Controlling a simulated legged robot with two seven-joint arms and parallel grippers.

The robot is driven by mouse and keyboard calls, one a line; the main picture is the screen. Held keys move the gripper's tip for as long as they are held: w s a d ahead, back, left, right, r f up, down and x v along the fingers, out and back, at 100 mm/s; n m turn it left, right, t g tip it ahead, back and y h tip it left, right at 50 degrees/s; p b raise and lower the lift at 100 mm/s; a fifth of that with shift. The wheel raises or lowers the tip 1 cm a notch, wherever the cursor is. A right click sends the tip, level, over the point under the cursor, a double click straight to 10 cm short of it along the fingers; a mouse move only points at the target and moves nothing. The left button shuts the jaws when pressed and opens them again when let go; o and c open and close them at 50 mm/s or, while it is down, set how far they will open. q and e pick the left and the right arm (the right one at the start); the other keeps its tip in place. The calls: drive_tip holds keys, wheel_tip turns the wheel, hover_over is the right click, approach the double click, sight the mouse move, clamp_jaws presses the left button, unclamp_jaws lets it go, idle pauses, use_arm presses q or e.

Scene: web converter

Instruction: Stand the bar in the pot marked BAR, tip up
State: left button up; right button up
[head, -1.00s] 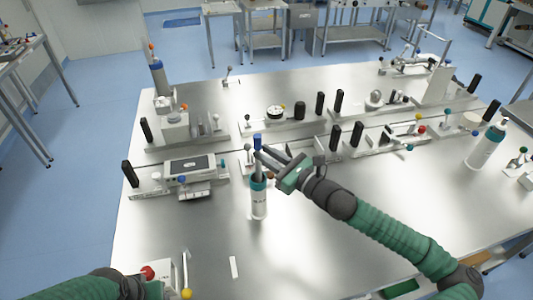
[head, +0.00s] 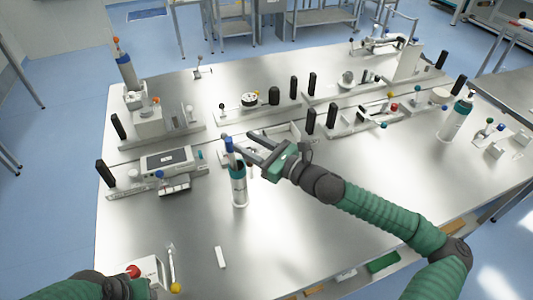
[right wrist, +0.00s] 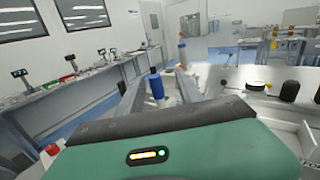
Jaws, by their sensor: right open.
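The bar (head: 229,146), grey with a blue tip, stands tip up in a white pot with a teal rim (head: 239,188). Its lower end is hidden inside the pot. The pot's dark marking is too small to read. My right gripper (head: 250,146) is open just right of the bar's upper part. In the right wrist view, the blue tip (right wrist: 155,85) shows between the lines of the two spread fingers (right wrist: 160,92). My left arm shows at the lower left, but its gripper is out of view.
Rails with fixtures and black posts (head: 311,120) cross the table behind the pot. A device with a screen (head: 169,160) sits to its left. A second teal-topped bottle (head: 456,120) stands at the right. A white strip (head: 220,257) lies in front. The front-centre table is bare.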

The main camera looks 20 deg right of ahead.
drive_tip(key=b+v, duration=0.1)
drive_tip(key=v, duration=0.8)
drive_tip(key=shift+s+d, duration=0.2)
drive_tip(key=shift+s, duration=0.1)
drive_tip(key=shift+a, duration=0.1)
drive_tip(key=shift+f, duration=0.1)
